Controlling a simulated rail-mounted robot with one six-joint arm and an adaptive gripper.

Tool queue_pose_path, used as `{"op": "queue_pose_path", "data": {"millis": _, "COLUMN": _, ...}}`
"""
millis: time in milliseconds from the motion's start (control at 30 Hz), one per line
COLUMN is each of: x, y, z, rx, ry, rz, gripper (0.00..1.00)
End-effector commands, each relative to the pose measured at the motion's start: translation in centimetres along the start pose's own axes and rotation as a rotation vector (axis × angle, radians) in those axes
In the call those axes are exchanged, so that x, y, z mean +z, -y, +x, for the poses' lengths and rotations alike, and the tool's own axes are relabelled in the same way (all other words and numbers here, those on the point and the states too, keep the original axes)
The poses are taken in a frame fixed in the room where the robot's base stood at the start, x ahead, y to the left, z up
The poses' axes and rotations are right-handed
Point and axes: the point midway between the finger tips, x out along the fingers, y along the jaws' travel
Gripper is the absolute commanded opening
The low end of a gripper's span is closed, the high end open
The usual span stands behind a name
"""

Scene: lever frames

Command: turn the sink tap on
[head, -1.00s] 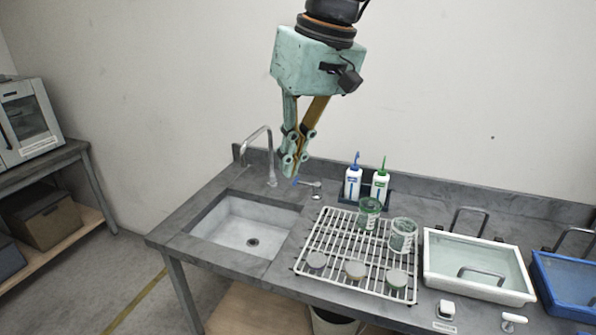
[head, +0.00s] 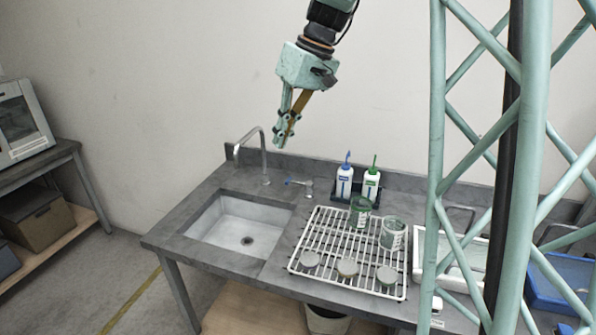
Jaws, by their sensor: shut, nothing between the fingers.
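The sink tap (head: 265,160) is a grey gooseneck spout at the back of the sink (head: 238,225). A small lever with a blue tip (head: 292,182) sticks out to the left from a short grey base (head: 308,188), right of the spout. My gripper (head: 280,146) is shut and empty. It points down and appears above the counter behind the spout and lever in the picture, overlapping neither the lever nor its base. I see no water in the sink basin.
A white wire rack (head: 335,250) with glass beakers and round lids stands right of the sink. Two wash bottles (head: 344,182) stand in a dark holder at the back. A white tray (head: 416,262) is partly hidden by my green lattice column.

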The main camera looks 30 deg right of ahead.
Motion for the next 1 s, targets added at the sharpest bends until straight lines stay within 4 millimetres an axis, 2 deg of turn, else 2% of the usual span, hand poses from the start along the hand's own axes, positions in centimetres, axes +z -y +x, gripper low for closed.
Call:
{"op": "queue_pose_path", "data": {"millis": 100, "x": -1.7, "y": -2.0, "z": 0.8, "rx": -0.019, "ry": -0.003, "rz": -0.004, "gripper": 0.0}}
{"op": "queue_pose_path", "data": {"millis": 500, "x": -6.2, "y": -8.8, "z": 4.0, "rx": -0.077, "ry": -0.025, "rz": -0.027, "gripper": 0.0}}
{"op": "queue_pose_path", "data": {"millis": 1000, "x": -10.1, "y": -18.1, "z": 8.8, "rx": -0.142, "ry": -0.072, "rz": -0.053, "gripper": 0.0}}
